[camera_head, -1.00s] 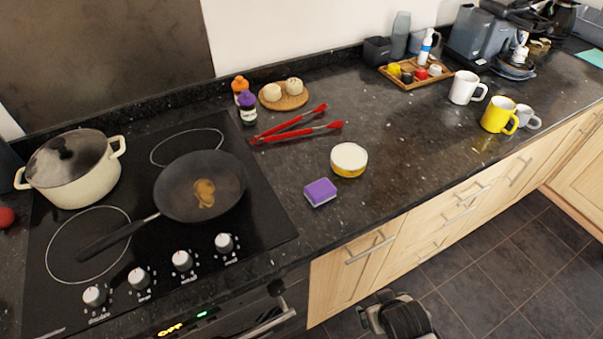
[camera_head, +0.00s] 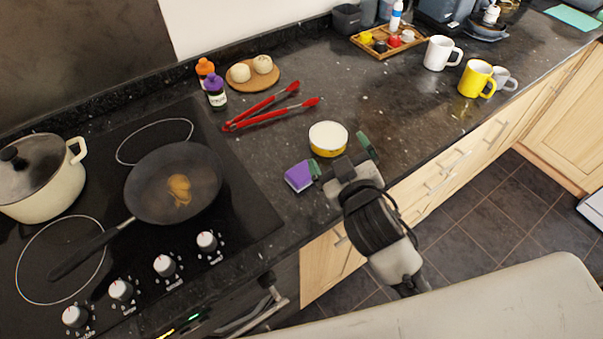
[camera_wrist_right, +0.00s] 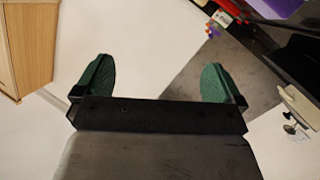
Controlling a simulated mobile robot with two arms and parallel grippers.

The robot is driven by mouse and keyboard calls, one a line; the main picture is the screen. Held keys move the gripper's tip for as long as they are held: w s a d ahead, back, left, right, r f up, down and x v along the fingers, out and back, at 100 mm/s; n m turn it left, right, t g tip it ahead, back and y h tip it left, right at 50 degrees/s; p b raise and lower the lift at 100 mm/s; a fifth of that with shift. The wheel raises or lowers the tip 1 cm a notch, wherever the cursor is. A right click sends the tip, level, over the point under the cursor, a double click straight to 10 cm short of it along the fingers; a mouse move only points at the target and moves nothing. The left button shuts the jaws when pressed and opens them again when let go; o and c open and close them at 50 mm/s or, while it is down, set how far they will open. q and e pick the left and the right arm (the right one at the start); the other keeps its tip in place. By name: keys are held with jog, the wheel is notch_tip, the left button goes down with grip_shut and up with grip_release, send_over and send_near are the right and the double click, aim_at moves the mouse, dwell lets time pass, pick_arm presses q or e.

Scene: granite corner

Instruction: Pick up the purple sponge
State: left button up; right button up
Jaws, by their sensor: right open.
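The purple sponge (camera_head: 298,177) lies on the dark granite counter, near its front edge, just right of the hob in the head view. It has a pale lower layer. My right gripper (camera_head: 342,158) is open, its green-padded fingers pointing over the counter edge. One finger is close to the right side of the sponge; I cannot tell whether they touch. The sponge is not between the fingers. In the right wrist view the gripper (camera_wrist_right: 158,80) shows its fingers wide apart with nothing between them. A purple patch at that view's top right is unclear. My left gripper is not in view.
A white and yellow round tub (camera_head: 328,139) stands just behind the right gripper. Red tongs (camera_head: 270,108) lie farther back. A frying pan (camera_head: 173,183) and a lidded pot (camera_head: 45,182) are on the hob. Mugs (camera_head: 476,78) stand to the right, with free counter between.

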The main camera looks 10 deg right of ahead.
jog(key=w+a+r+n+t+y, duration=0.3)
jog(key=a+r+n+t+y, duration=0.15)
jog(key=r, duration=0.25)
jog(key=s+a+r+n+g+y, duration=0.25)
jog(key=a+n+g+y, duration=0.6)
jog(key=n, duration=0.45)
jog(key=s+a+r+n+g+y, duration=0.25)
jog(key=a+n+g+y, duration=0.55)
jog(key=n, duration=0.4)
jog(key=n+g+h, duration=0.5)
jog(key=n+h, duration=0.1)
jog(key=h, duration=1.5)
send_over(303, 173)
notch_tip(303, 173, down, 12)
jog(key=f, duration=0.1)
jog(key=f+p, duration=0.1)
jog(key=f, duration=0.3)
jog(key=shift+s+d+f, duration=0.2)
jog(key=shift+s+f, duration=0.05)
jog(key=shift+s, duration=0.05)
jog(key=f, duration=0.1)
jog(key=f+p, duration=0.1)
jog(key=f, duration=0.1)
jog(key=f+p, duration=0.1)
jog(key=f, duration=0.1)
jog(key=shift+w+a, duration=0.15)
jog(key=shift+w, duration=0.1)
jog(key=shift+f, duration=0.2)
jog(key=c, duration=1)
